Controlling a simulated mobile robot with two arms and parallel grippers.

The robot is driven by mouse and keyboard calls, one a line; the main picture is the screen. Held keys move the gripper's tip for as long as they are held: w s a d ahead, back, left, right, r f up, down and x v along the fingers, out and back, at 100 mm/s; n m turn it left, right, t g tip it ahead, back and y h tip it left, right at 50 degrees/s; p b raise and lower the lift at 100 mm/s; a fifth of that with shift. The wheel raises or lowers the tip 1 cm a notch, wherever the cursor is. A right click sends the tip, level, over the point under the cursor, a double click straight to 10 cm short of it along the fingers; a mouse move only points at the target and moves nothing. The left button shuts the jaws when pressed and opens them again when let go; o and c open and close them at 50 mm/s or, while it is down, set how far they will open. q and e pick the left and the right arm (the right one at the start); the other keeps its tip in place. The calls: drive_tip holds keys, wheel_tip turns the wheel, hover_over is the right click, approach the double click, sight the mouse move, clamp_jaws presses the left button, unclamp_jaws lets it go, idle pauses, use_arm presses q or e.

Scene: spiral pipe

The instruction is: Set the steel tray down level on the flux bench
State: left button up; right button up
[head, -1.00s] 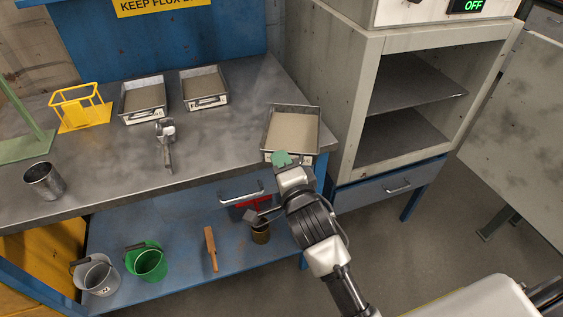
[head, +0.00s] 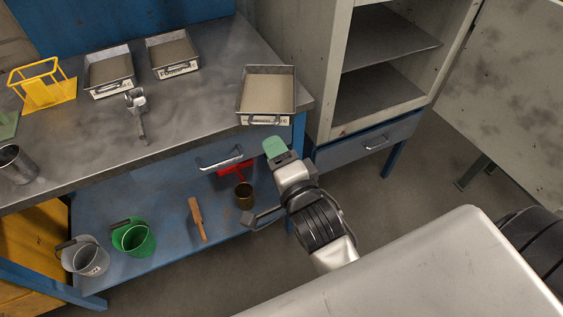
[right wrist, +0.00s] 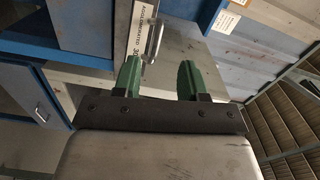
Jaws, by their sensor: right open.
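A steel tray (head: 246,120) with pale contents sits flat on the flux bench (head: 200,118), at its right end by the front edge. Its handle faces me. My right gripper (head: 275,147) is just in front of and below the tray's front wall, apart from it. It also shows in the right wrist view (right wrist: 158,75) with its green fingers spread and nothing between them. The tray's labelled front (right wrist: 136,35) and handle lie beyond the fingertips there. My left gripper is out of view.
Two similar trays (head: 110,88) (head: 173,72), a metal tool (head: 137,110), a yellow stand (head: 45,90) and a steel cup (head: 17,163) are on the bench. Buckets (head: 133,238) and a brush (head: 197,218) sit on the lower shelf. A grey cabinet (head: 330,75) stands close right of the bench.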

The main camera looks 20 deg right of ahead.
drive_tip(key=shift+s, duration=1.45)
